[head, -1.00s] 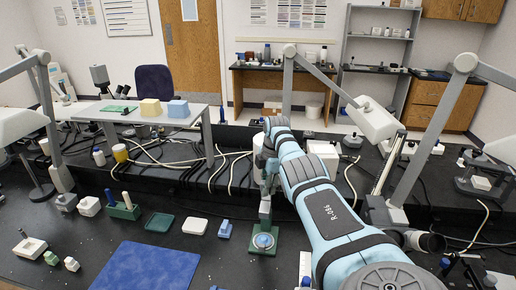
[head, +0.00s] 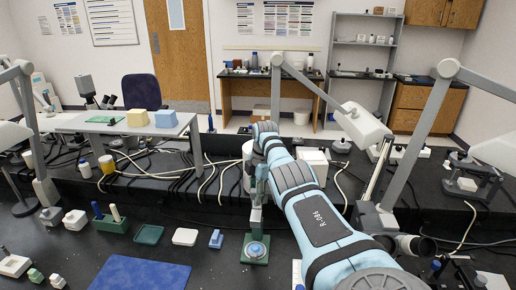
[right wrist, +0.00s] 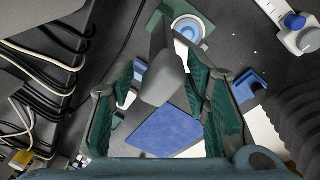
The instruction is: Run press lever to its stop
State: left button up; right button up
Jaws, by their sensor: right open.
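The press stands on the black bench in the middle of the head view, with a green base (head: 256,258) and a round blue-and-white seat (head: 256,249). In the right wrist view the seat (right wrist: 188,29) is at the top. My right gripper (right wrist: 168,95) is open, its green-padded fingers spread apart. A grey bar, seemingly the press lever (right wrist: 163,80), lies between the fingers with gaps on both sides. In the head view my right gripper (head: 259,182) is over the press, and my forearm and wrist partly hide the lever. My left gripper is not in view.
A blue mat (head: 140,274) lies left of the press. A small blue block (head: 216,239), white dish (head: 185,237), green tray (head: 149,235) and green rack (head: 112,224) stand nearby. Cables (head: 165,172) run behind. A lamp arm (head: 420,140) rises at right.

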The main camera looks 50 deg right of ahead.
notch_tip(320, 180, up, 11)
jog(key=s, duration=0.1)
jog(key=shift+s, duration=0.15)
jog(key=shift+d, duration=0.1)
